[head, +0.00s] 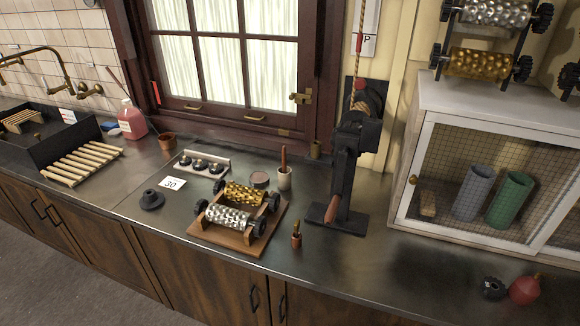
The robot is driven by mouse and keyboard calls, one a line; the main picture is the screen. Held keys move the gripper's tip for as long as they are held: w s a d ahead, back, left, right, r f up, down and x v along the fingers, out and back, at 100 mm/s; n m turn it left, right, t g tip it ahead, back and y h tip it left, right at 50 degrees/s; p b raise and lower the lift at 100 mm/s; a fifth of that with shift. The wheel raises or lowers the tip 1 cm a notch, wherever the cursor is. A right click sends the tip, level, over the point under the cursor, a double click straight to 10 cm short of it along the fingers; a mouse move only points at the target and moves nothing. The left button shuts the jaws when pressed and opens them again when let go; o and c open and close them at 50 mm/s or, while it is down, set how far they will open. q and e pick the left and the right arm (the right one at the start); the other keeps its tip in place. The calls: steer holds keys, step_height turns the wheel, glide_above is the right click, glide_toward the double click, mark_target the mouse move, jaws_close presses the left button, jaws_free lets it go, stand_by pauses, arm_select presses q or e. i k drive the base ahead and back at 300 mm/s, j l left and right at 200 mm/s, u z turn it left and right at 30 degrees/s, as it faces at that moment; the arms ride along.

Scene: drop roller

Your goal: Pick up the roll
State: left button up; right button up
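A gold patterned roll (243,193) and a silver patterned roll (229,216) lie side by side on a wooden stand (211,238) on the counter. Both have black gear-like ends. Another gold roll (481,63) and another silver roll (495,12) sit at the top right above the white cabinet. The frame does not show which roll is meant. Neither of my grippers is in view.
A black cranked machine (350,172) stands right of the wooden stand. A black knob-like piece (151,200), a number card (172,184), a small brush (296,235) and a cup (284,178) surround the stand.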

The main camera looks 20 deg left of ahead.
mark_target(251, 197)
steer(key=j+z, duration=0.35)
steer(key=j, duration=0.45)
steer(key=j+z, duration=0.35)
steer(key=j, duration=0.45)
steer(key=k+j+z, duration=0.1)
steer(key=j+z, duration=0.25)
steer(key=j, duration=0.4)
